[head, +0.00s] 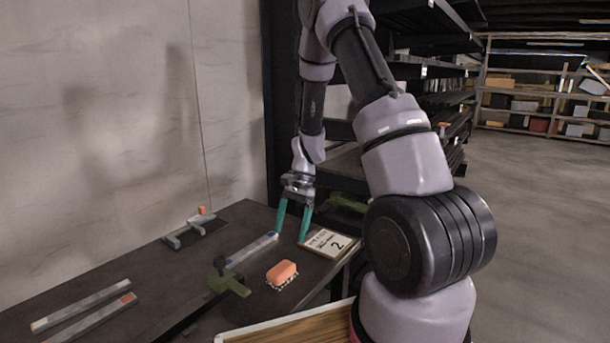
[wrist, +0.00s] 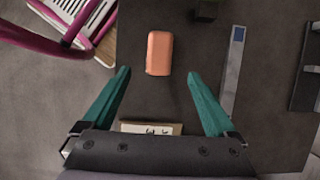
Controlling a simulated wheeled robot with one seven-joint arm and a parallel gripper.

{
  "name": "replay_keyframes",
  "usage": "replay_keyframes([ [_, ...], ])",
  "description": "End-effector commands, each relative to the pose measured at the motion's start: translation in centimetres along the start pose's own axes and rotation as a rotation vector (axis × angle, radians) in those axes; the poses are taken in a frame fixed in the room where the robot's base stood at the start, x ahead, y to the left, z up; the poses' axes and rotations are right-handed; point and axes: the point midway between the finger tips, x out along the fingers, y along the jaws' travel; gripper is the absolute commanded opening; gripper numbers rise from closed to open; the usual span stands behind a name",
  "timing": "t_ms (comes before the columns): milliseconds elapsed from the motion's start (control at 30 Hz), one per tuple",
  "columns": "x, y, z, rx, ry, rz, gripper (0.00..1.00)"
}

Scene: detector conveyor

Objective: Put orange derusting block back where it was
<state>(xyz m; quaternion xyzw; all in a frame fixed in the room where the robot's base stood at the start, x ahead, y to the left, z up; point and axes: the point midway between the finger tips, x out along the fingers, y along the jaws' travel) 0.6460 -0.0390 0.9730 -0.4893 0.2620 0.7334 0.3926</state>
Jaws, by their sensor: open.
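The orange derusting block (head: 281,272) lies on the dark table (head: 150,270) near its front edge, with a pale bristly-looking edge along its underside. In the wrist view the orange block (wrist: 159,53) lies beyond my fingertips, roughly in line with the gap between them. The fingers also show spread apart in the wrist view (wrist: 158,74). No finger touches the block.
A card marked 2 (head: 328,243) lies right of the block. A green-handled clamp (head: 229,282) and a metal bar (head: 252,249) lie close by. More bars (head: 80,305) are at the left. A shelf rack (head: 540,100) stands far back; the floor at right is clear.

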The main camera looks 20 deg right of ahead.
Motion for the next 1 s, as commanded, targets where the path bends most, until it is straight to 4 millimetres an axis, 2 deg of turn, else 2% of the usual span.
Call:
replay_keyframes([
  [67, -0.7, -0.1, 0.3, -0.011, 0.007, -0.010, 0.92],
  [167, -3.0, -0.3, 1.1, -0.047, 0.030, -0.038, 0.92],
  [300, -8.3, -0.1, 3.5, -0.136, 0.092, -0.104, 0.92],
  [467, -14.3, 1.2, 6.7, -0.249, 0.179, -0.177, 0.92],
  [700, -21.5, 4.6, 11.7, -0.408, 0.330, -0.272, 0.92],
  [1000, -27.3, 10.6, 17.5, -0.589, 0.553, -0.364, 0.92],
])
